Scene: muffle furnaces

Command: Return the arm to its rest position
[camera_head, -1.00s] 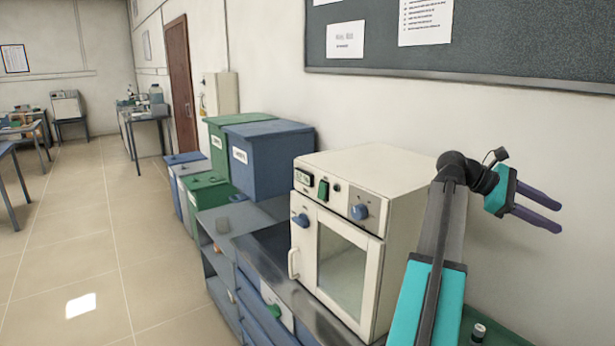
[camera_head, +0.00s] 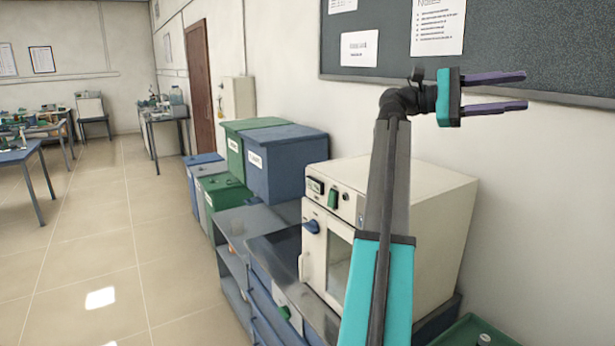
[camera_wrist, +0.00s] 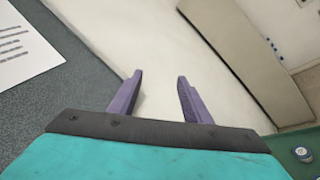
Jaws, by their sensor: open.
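My gripper (camera_head: 525,91) is raised at the right in the head view, in front of the lower edge of the notice board. Its two purple fingers point right, apart and with nothing between them. My gripper also shows in the wrist view (camera_wrist: 160,78), with open fingers against the white wall. My arm stands upright and passes in front of a cream muffle furnace (camera_head: 440,210). The furnace door looks closed, with a glass window partly hidden by my arm.
The furnace stands on a metal-topped cabinet (camera_head: 268,250). Blue (camera_head: 285,165) and green (camera_head: 235,150) bins stand behind it. A dark notice board (camera_head: 550,50) hangs on the wall. A green tray (camera_head: 470,332) lies at lower right. The tiled floor (camera_head: 100,240) at left is clear.

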